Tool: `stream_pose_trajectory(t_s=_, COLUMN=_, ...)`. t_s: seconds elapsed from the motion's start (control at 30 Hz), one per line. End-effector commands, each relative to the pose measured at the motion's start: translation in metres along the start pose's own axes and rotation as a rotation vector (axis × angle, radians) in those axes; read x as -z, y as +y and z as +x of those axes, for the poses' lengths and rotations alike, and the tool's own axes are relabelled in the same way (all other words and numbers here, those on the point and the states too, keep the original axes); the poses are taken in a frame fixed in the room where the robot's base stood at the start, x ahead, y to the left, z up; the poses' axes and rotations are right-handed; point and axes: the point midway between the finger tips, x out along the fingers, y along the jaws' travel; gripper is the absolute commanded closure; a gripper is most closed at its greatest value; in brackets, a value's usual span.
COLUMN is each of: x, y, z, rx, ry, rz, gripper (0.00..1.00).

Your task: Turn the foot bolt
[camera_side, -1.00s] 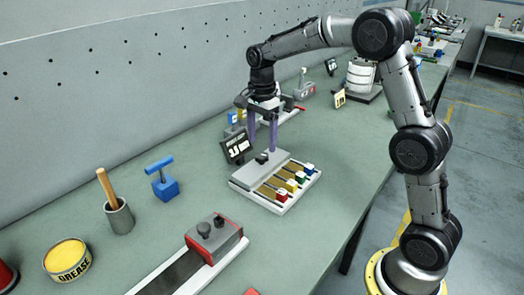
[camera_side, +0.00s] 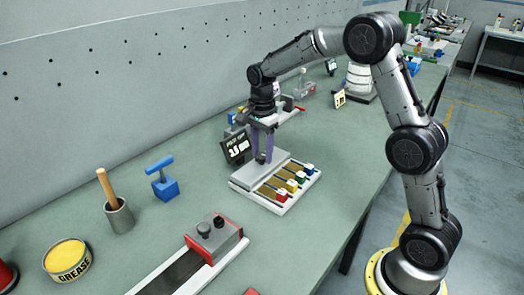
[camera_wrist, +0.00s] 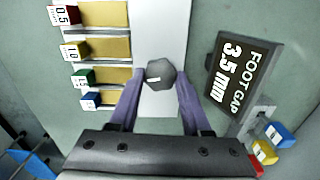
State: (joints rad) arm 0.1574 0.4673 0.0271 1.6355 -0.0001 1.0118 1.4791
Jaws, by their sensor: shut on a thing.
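The foot bolt (camera_wrist: 160,74) is a dark grey hexagonal knob with a small white mark on its top, on the pale plate of the magazine (camera_side: 243,183). My gripper (camera_side: 262,156) points down over it, with its two purple fingers shut on the bolt from either side. In the wrist view my gripper (camera_wrist: 160,80) has one fingertip on each side of the bolt head. A black display (camera_wrist: 235,75) beside the plate reads "FOOT GAP 3.5 mm"; it also stands behind the fingers in the side view (camera_side: 236,149).
Tan strips with red (camera_side: 282,195), yellow, green and blue numbered blocks lie along the magazine's front. A blue T-handled block (camera_side: 164,185), a cup with a wooden handle (camera_side: 119,215), a grease tin (camera_side: 67,259) and a red-grey slide unit (camera_side: 215,238) stand to the left.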

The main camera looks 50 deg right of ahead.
Motion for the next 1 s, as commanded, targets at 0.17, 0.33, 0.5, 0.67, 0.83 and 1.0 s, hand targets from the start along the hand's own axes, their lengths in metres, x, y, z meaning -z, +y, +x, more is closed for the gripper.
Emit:
stream_pose_trajectory(t_s=0.17, x=0.0, y=0.0001, z=-0.0005, rx=0.0, ry=0.0, rz=0.0, gripper=1.0)
stream_pose_trajectory(t_s=0.33, x=0.0, y=0.0001, z=-0.0007, rx=0.0, ry=0.0, rz=-0.01, gripper=1.0)
stream_pose_trajectory(t_s=0.5, x=0.0, y=0.0, z=-0.0011, rx=0.001, ry=0.0, rz=-0.059, gripper=1.0)
stream_pose_trajectory(t_s=0.67, x=0.0, y=-0.0003, z=-0.0013, rx=0.001, ry=0.0, rz=-0.154, gripper=1.0)
stream_pose_trajectory(t_s=0.83, x=-0.0001, y=-0.0004, z=-0.0014, rx=0.001, ry=0.0, rz=-0.298, gripper=1.0)
stream_pose_trajectory(t_s=1.0, x=-0.0002, y=-0.0008, z=-0.0014, rx=0.001, ry=0.0, rz=-0.46, gripper=1.0)
